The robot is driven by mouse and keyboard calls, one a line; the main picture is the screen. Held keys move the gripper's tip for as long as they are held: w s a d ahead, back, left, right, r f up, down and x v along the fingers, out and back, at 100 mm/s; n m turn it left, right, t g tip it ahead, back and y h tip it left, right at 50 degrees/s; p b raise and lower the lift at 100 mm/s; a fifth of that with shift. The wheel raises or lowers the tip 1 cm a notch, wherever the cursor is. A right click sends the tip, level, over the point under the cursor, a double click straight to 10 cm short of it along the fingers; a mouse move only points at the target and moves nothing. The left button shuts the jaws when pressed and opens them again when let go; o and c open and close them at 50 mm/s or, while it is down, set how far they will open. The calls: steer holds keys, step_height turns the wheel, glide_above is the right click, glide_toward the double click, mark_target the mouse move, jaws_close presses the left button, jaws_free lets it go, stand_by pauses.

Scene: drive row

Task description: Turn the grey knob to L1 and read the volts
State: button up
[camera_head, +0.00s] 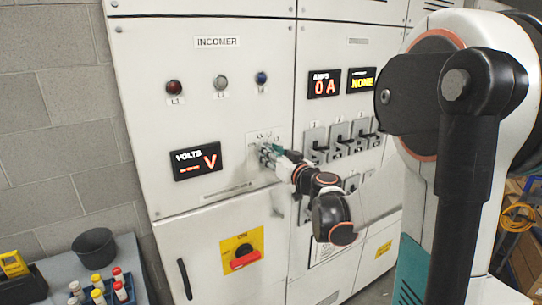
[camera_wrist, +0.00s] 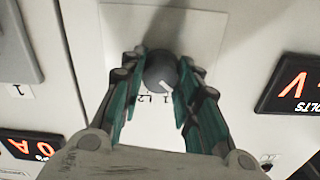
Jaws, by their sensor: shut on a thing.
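The dark grey knob (camera_wrist: 161,70) sits on a pale plate on the incomer panel. Its white pointer mark faces down and slightly right in the wrist view, near small labels, one with a 2; I cannot tell exactly which label it meets. My gripper (camera_wrist: 163,66) has its teal fingers on either side of the knob, shut on it. In the head view my gripper (camera_head: 271,154) reaches the panel and hides the knob. The volts display (camera_head: 196,161) shows small orange dashes and a large V. It is cut off in the wrist view (camera_wrist: 292,84).
Red, white and blue lamps (camera_head: 221,83) sit above. A red switch on a yellow plate (camera_head: 241,255) is below. Grey breakers (camera_head: 316,142) stand close to the right of my gripper. The amps display (camera_head: 324,84) reads 0 A. A side table (camera_head: 62,269) holds bottles and a black pot.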

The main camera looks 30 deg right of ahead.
steer(key=m+b, duration=0.1)
steer(key=m, duration=0.5)
stand_by(0.5)
steer(key=o, duration=1.1)
steer(key=shift+s, duration=0.1)
steer(key=s, duration=1.1)
steer(key=shift+s+d, duration=0.2)
steer(key=shift+s, duration=0.2)
steer(key=shift+a, duration=0.1)
